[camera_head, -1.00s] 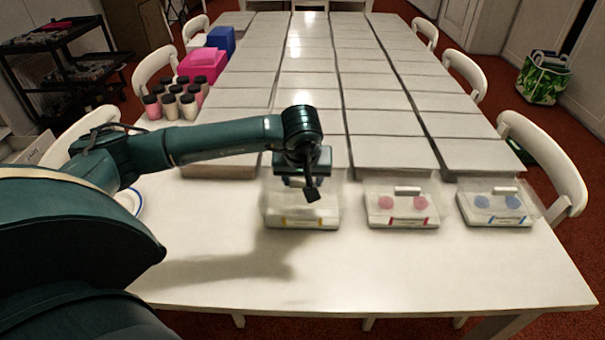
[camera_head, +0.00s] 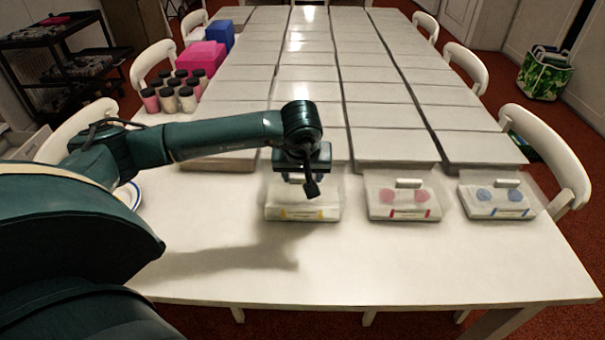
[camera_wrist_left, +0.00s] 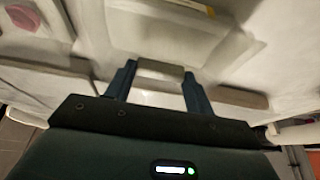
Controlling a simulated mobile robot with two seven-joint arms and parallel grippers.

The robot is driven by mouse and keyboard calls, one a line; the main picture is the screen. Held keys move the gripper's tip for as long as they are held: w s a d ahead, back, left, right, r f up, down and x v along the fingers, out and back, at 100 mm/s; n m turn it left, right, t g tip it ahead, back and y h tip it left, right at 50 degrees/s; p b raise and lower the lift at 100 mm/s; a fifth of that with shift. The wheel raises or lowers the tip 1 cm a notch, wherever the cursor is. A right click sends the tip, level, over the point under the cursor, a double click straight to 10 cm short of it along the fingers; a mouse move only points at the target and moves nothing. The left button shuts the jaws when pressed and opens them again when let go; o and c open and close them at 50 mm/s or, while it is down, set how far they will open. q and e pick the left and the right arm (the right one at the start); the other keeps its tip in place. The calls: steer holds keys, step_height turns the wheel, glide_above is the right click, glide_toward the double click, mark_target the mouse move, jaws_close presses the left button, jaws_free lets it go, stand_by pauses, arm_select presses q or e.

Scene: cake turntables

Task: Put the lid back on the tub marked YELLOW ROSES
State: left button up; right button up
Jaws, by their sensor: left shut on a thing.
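The tub with the yellow label (camera_head: 302,214) stands on the white table, under my left gripper (camera_head: 298,176). Its label is too small to read. In the left wrist view my left gripper (camera_wrist_left: 158,82) is shut on the white handle of a clear lid (camera_wrist_left: 160,69), with one dark finger at each side of it. The lid is over the yellow-labelled tub. I cannot tell whether it touches the tub's rim, as the wrist and gripper hide part of it. My right gripper is not in view.
Two more lidded tubs stand to the right, one with red discs (camera_head: 403,198) and one with blue discs (camera_head: 499,197). Dark-capped bottles (camera_head: 170,95) and a pink box (camera_head: 203,59) are at the left. The table (camera_head: 400,265) is clear in front.

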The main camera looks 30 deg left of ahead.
arm_select(q)
steer(key=shift+f+b, duration=0.5)
steer(key=shift+b, duration=0.3)
stand_by(1.8)
steer(key=o, duration=1)
steer(key=shift+o, duration=0.5)
steer(key=o, duration=0.4)
steer(key=shift+r, duration=0.1)
steer(key=shift+r+p, duration=2.2)
steer(key=shift+r, duration=1.3)
steer(key=shift+c, duration=0.3)
